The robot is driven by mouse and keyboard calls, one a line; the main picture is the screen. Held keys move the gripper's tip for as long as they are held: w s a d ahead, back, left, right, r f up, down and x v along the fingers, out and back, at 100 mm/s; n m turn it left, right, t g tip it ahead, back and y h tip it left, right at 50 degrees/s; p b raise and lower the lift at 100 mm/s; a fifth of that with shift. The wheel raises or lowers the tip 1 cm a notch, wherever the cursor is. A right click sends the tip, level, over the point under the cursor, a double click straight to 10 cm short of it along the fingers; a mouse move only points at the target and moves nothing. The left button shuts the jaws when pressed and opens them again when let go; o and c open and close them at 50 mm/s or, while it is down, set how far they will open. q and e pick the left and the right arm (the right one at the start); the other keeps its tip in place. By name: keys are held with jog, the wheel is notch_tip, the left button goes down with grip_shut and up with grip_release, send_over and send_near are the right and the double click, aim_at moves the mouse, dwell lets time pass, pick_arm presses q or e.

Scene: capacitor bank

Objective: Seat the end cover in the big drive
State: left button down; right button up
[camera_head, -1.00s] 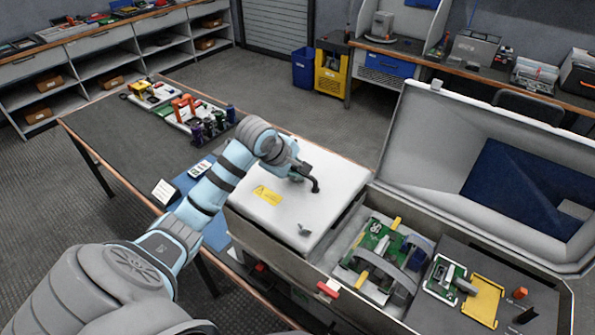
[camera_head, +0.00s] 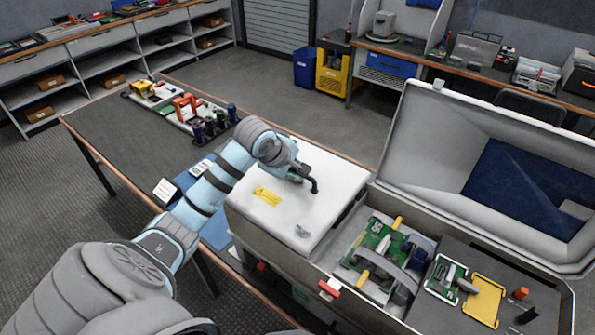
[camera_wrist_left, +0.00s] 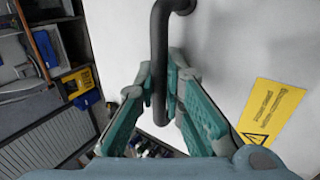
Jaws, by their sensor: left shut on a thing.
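The end cover (camera_head: 325,210) is a white panel with a yellow warning label, a small grey latch and a dark bent handle (camera_head: 314,187). It lies over the left end of the big drive (camera_head: 310,270), a long grey housing. My left gripper (camera_head: 301,177) is at the handle near the cover's far edge. In the left wrist view its teal fingers (camera_wrist_left: 162,88) are shut around the dark handle (camera_wrist_left: 160,35), with the white cover (camera_wrist_left: 225,50) behind. Whether the cover's edges sit flush in the drive cannot be told. My right gripper is not in view.
The drive's large lid (camera_head: 430,150) stands open at the right. Its open bay holds a green circuit board (camera_head: 376,236) and a yellow frame (camera_head: 483,300). A dark table (camera_head: 120,140) with coloured parts is at the left. Open floor lies behind.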

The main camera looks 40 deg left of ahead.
pick_arm(q)
jog(key=shift+f, duration=0.55)
jog(key=c, duration=1.7)
grip_release()
jog(key=shift+o, duration=0.5)
jog(key=shift+s, duration=0.1)
jog(key=v, duration=1.2)
jog(key=shift+d, duration=0.1)
